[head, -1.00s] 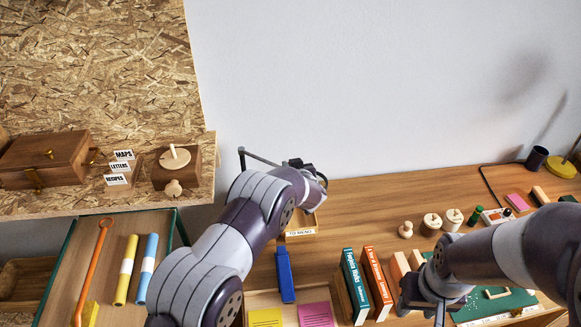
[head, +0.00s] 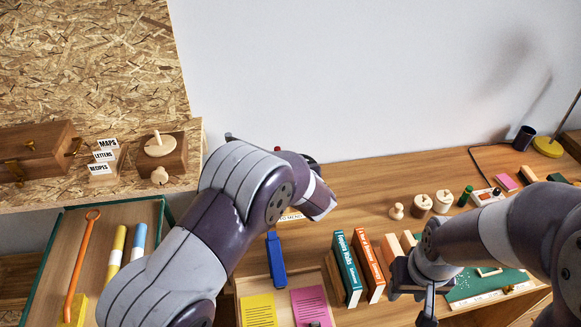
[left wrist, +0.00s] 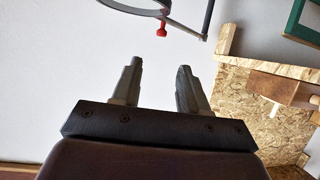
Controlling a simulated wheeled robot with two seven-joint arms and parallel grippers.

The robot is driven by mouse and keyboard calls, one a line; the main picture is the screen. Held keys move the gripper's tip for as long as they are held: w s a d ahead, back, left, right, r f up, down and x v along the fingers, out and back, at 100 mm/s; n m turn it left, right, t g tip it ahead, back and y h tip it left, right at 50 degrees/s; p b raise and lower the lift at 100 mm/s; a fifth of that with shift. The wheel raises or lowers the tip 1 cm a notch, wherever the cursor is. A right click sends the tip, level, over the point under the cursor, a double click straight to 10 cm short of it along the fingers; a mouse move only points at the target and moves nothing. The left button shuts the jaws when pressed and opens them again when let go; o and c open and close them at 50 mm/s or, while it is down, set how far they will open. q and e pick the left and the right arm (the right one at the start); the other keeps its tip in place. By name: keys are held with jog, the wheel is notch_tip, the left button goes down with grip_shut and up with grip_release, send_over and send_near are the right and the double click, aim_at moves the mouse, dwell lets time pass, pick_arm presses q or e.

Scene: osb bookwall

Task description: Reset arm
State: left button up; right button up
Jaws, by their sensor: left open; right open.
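My left arm comes in from the left in the head view, over the desk; its gripper is mostly hidden behind its own wrist. In the left wrist view my left gripper (left wrist: 158,86) shows two grey fingers apart with nothing between them, against the pale wall. My right gripper (head: 414,302) is low at the right in the head view, beside the upright books and above the desk front. Its fingers show only partly, and I see nothing held.
Two upright books (head: 347,266), a blue block (head: 275,259) and yellow (head: 257,311) and pink (head: 310,304) notes lie near my left arm. A green board (head: 480,284) lies by the right arm. An OSB shelf (head: 70,203) with boxes stands left. Wall space above the desk is clear.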

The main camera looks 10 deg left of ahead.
pick_arm(q)
jog(key=shift+s+r, duration=0.1)
jog(key=shift+s, duration=0.15)
